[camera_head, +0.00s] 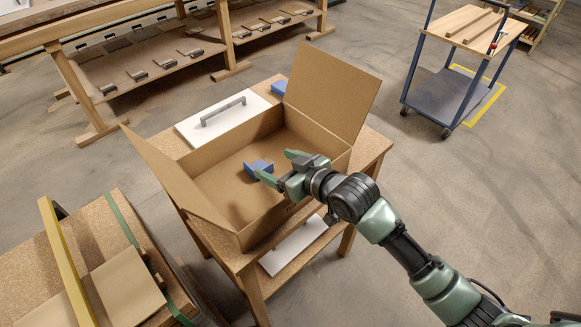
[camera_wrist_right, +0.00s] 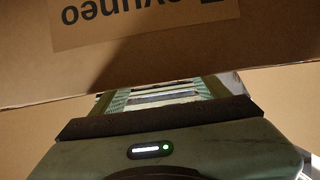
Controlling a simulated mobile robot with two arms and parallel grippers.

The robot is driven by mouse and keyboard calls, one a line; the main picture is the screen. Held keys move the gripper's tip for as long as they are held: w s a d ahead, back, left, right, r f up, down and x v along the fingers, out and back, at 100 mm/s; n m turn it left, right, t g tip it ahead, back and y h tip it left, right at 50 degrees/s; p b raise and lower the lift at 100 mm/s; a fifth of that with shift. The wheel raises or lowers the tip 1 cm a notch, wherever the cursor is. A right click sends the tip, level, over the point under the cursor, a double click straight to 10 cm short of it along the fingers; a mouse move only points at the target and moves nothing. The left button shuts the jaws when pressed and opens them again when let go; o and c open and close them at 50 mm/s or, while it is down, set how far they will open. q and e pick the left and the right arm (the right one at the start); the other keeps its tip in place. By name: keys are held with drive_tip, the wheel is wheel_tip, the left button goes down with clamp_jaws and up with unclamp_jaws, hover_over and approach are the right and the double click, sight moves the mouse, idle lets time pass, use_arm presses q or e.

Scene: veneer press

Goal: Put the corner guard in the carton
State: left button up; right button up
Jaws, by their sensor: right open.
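The open cardboard carton (camera_head: 218,187) stands on a small wooden table, its flaps spread outward. A blue corner guard (camera_head: 258,168) is inside the carton, near its middle. My right gripper (camera_head: 277,166) is open over the carton, its green fingers close beside the guard. I cannot tell whether they touch it or whether the guard lies flat on the carton floor. In the right wrist view the carton's printed wall (camera_wrist_right: 150,45) fills the top and the gripper's fingers (camera_wrist_right: 165,94) show only partly; no guard is visible there. My left gripper is not in view.
Another blue piece (camera_head: 279,88) lies behind the carton. A white panel with a grey handle (camera_head: 222,115) lies on the table (camera_head: 371,147) left of it. A workbench with strapped boards (camera_head: 120,285) is at lower left; a blue cart (camera_head: 455,90) stands at upper right.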

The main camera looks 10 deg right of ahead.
drive_tip(key=v, duration=0.5)
drive_tip(key=shift+s+d+r, duration=0.1)
drive_tip(key=shift+r, duration=0.1)
